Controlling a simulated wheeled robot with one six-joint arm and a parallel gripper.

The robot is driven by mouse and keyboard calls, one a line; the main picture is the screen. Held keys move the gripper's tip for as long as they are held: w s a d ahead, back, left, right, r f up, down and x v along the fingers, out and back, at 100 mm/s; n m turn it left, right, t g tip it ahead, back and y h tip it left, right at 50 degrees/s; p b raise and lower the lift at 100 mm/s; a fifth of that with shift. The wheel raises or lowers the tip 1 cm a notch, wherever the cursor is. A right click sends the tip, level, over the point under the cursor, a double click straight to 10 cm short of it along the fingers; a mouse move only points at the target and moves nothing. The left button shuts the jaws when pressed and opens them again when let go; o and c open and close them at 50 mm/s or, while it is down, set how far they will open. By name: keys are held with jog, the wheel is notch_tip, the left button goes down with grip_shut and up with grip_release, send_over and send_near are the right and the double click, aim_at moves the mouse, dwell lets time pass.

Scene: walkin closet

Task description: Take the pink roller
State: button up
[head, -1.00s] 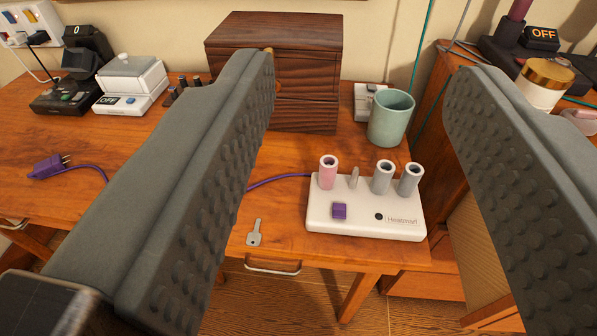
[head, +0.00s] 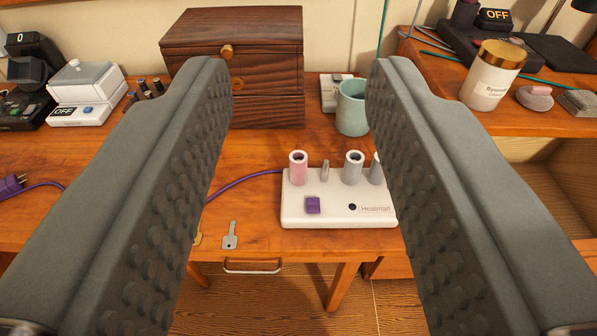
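The pink roller (head: 298,168) is a short hollow cylinder standing upright at the left end of a white heater base (head: 335,213). The base has a purple switch (head: 313,205) and a "Heatman" label. A thin grey peg (head: 325,171) and two grey rollers (head: 353,168) stand to its right; the rightmost is partly hidden by my right finger. My gripper (head: 298,85) is open and empty. Its two fingers frame the pink roller in the picture, and they appear nearer the camera than the roller, not touching it.
A dark wooden box (head: 240,70) and a green cup (head: 352,107) stand behind the base. A key (head: 231,236) lies left of it. A purple cord (head: 235,186) runs to the base. A raised side surface at right holds a gold-lidded jar (head: 489,76).

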jog(key=w+f+g, duration=0.4)
jog(key=w+g, duration=0.3)
jog(key=w, duration=0.5)
jog(key=g, duration=1)
send_over(299, 161)
notch_tip(299, 161, down, 8)
jog(key=f, duration=1)
jog(key=shift+s+a+f, duration=0.15)
jog(key=shift+s+f, duration=0.05)
jog(key=shift+f, duration=0.2)
jog(key=shift+w+f, duration=0.2)
jog(key=shift+f, duration=2.9)
jog(key=c, duration=0.7)
